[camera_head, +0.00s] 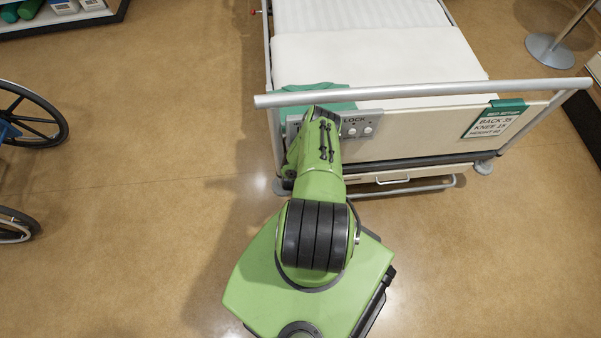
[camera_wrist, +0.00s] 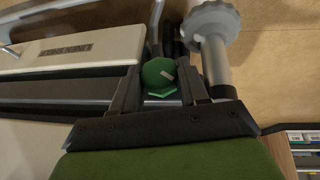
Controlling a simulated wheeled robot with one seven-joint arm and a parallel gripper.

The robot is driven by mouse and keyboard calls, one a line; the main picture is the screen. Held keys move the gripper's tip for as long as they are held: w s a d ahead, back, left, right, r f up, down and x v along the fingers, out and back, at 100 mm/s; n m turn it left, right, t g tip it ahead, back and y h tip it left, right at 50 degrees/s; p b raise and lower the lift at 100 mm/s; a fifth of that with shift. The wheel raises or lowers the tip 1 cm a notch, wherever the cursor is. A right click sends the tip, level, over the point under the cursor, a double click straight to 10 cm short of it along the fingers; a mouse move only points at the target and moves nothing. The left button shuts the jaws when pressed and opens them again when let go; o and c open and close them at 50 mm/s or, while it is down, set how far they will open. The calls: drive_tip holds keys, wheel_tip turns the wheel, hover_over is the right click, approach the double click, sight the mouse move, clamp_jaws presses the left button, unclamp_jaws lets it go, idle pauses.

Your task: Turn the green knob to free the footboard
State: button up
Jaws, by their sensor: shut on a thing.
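The green knob (camera_wrist: 159,75) shows in the wrist view, with a pale mark on its face. My gripper (camera_wrist: 160,84) has its two dark fingers on either side of the knob and is shut on it. In the head view the knob and my fingertips are hidden behind my green arm. The footboard (camera_head: 405,132) is the cream panel at the bed's end, under a grey rail (camera_head: 430,91). A panel marked LOCK (camera_head: 362,122) with white buttons is on it, just right of my arm.
A green and white sign (camera_head: 493,120) hangs at the footboard's right. A wheelchair (camera_head: 30,115) stands at the left, and a stand's round base (camera_head: 550,50) at the upper right. The floor between wheelchair and bed is clear.

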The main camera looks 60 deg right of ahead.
drive_tip(key=shift+w+a+f+n+g+h+b, duration=0.1)
drive_tip(key=shift+w+n+g+h+b, duration=0.1)
drive_tip(key=shift+g+h, duration=0.35)
drive_tip(key=shift+w+a+f+n+g+h+b, duration=0.1)
drive_tip(key=shift+n+g+h, duration=0.1)
drive_tip(key=shift+g+h, duration=0.35)
drive_tip(key=shift+g+h+b, duration=0.5)
drive_tip(key=shift+b, duration=0.2)
drive_tip(key=shift+n+g+h+b, duration=0.4)
drive_tip(key=shift+g+h+b, duration=0.3)
drive_tip(key=shift+h+b, duration=0.1)
drive_tip(key=o, duration=1)
drive_tip(key=shift+a, duration=0.1)
